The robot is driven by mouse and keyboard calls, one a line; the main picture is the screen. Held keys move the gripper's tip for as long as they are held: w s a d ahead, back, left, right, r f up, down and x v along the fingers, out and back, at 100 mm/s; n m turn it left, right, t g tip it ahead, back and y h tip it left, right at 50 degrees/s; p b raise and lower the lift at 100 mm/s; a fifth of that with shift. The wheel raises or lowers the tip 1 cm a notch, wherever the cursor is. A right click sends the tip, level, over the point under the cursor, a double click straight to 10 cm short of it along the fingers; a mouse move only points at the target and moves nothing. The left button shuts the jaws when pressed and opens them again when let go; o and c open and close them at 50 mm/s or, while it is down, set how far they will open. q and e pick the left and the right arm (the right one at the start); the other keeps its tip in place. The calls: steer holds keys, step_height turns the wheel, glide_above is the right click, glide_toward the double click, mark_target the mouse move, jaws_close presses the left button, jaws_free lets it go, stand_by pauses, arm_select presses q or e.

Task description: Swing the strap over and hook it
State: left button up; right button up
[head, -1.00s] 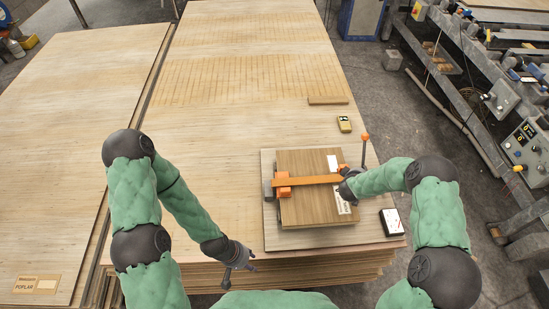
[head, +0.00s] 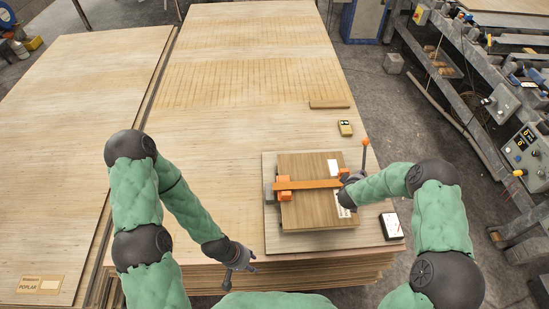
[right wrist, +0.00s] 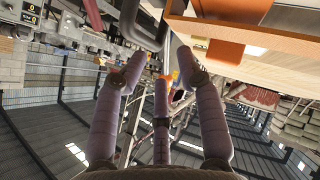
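The orange strap (head: 315,184) lies across the small stack of brown veneer sheets (head: 310,208), from an orange block (head: 283,190) at the stack's left side to its right edge. Another orange part (head: 343,171) shows at the right edge, by the strap's end. My right gripper (head: 347,196) is beside that end; its fingertips are hard to make out from the head. In the right wrist view my right gripper (right wrist: 160,75) has its fingers apart with nothing clearly between them; orange parts (right wrist: 225,52) show just beyond. My left gripper (head: 238,277) is open and empty near the table's front edge.
An upright lever with an orange knob (head: 365,142) stands behind the stack's right side. A white-faced device (head: 391,226) lies to the right, a yellow device (head: 345,128) and a wooden strip (head: 329,104) farther back. The large veneer surface (head: 215,130) to the left is clear.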

steer(key=shift+p+v, duration=1.35)
steer(key=shift+v, duration=0.85)
steer(key=shift+f, duration=0.1)
